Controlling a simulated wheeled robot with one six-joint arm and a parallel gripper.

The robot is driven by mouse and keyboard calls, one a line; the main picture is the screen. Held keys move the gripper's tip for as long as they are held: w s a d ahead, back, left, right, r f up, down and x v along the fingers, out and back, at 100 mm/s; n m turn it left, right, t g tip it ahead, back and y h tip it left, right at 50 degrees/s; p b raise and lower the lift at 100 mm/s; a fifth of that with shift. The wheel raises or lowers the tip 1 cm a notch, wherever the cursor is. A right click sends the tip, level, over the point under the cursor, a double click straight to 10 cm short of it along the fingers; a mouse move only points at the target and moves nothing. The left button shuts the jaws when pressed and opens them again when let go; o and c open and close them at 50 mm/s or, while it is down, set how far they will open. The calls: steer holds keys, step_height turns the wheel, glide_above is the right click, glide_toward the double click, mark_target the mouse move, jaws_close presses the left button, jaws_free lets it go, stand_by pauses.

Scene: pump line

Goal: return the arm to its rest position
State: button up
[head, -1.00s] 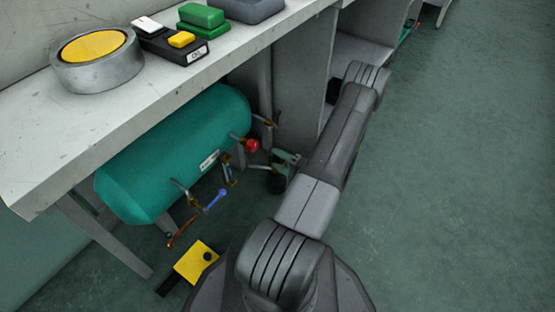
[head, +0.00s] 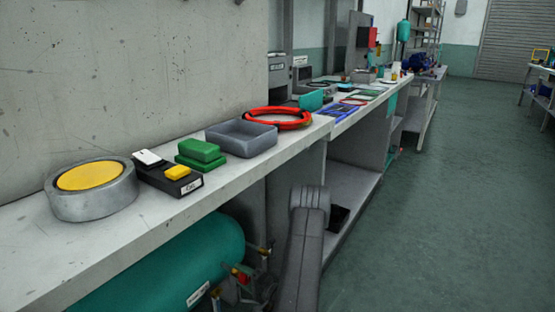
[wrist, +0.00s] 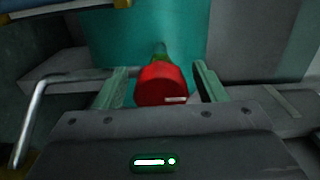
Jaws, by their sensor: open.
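My gripper (wrist: 160,76) is open in the wrist view, with one green finger on each side of a round red knob (wrist: 162,86). The fingers stand apart from the knob's sides, and a gap shows on both sides. Behind the knob is the teal tank (wrist: 110,38). In the head view, my arm (head: 303,245) rises at the bottom centre in front of the bench, and the teal tank (head: 190,262) lies under the bench, partly cut off. The gripper end is low beside the tank's fittings and hard to make out there.
The bench top (head: 90,245) carries a grey ring with a yellow disc (head: 92,177), a black box (head: 168,180), green blocks (head: 201,151), a grey tray (head: 242,138) and a red hose ring (head: 278,118). Open green floor (head: 420,230) lies to the right.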

steer(key=shift+w+a, duration=0.3)
steer(key=shift+a, duration=0.1)
steer(key=shift+d, duration=0.1)
